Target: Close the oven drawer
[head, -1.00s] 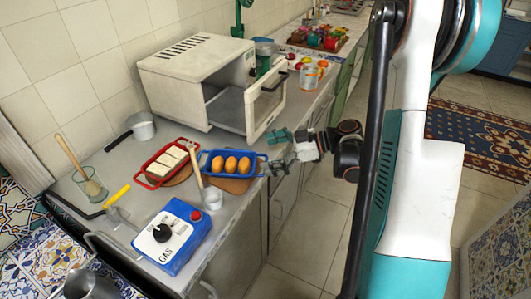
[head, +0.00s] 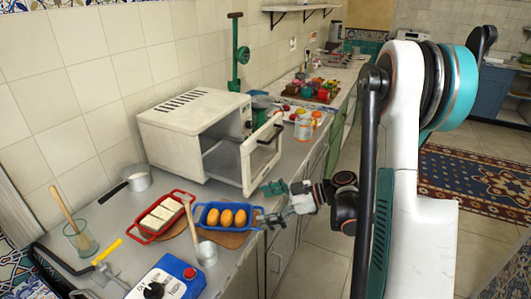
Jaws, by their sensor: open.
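A white oven (head: 195,128) stands on the counter against the tiled wall. Its front is open and its inside is visible. Its door (head: 262,153), with a dark window and a handle, is swung outward toward the right. My gripper (head: 266,204) is open and empty. It appears in front of and below the door, just right of a blue tray (head: 208,225) holding three orange oval pieces. Whether a finger touches the tray's right handle cannot be told.
A red tray (head: 143,237) with pale slices lies left of the blue tray. A small metal pot (head: 207,253) with a wooden handle, a blue gas box (head: 172,284) and a glass (head: 80,240) are nearer. Jars (head: 304,127) stand behind the door. Open floor lies right of the counter.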

